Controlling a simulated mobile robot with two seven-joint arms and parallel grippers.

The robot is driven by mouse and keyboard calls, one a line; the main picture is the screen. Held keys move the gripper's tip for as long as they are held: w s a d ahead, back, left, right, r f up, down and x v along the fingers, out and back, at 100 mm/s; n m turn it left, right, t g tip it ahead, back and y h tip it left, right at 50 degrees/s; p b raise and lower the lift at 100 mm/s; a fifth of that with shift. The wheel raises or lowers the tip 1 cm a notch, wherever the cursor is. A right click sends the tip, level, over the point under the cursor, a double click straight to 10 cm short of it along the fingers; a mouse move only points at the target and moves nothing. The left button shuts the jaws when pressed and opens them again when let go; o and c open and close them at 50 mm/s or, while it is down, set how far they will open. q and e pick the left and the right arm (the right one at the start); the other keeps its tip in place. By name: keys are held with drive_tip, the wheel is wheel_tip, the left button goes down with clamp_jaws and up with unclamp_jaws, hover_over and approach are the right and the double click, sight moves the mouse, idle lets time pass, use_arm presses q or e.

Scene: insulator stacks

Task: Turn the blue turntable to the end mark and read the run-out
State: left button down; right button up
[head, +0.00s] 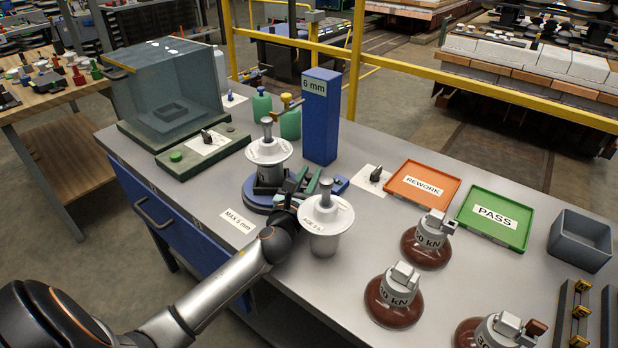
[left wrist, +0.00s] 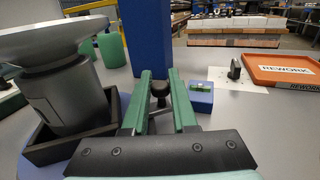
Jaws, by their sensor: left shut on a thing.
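The blue turntable (head: 256,198) stands on the bench and also shows in the left wrist view (left wrist: 118,108). A grey insulator with a pale disc (head: 268,153) sits in a dark square holder on it. My left gripper (head: 306,181) is beside the turntable, its green fingers on either side of a dark round knob (left wrist: 161,88). It is shut on this knob, whose lower part is partly hidden. A tall blue post (head: 320,115) marked "6 mm" stands behind. A small blue block (left wrist: 201,100) with a greenish top piece lies right of the fingers. My right gripper is not in view.
A second pale-disc insulator (head: 324,238) stands close in front of my left gripper. A "MAX 5 mm" label (head: 239,220) lies left of it. An orange REWORK tray (head: 400,194) and a green PASS tray (head: 521,246) lie right. Several brown insulators stand at front right.

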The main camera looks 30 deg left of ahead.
use_arm(q)
drive_tip(key=shift+w+a+n+g+y, duration=0.25)
drive_tip(key=shift+w+n+g+y, duration=0.15)
drive_tip(key=shift+n+y, duration=0.5)
drive_tip(key=c, duration=1)
unclamp_jaws()
drive_tip(key=shift+s, duration=0.1)
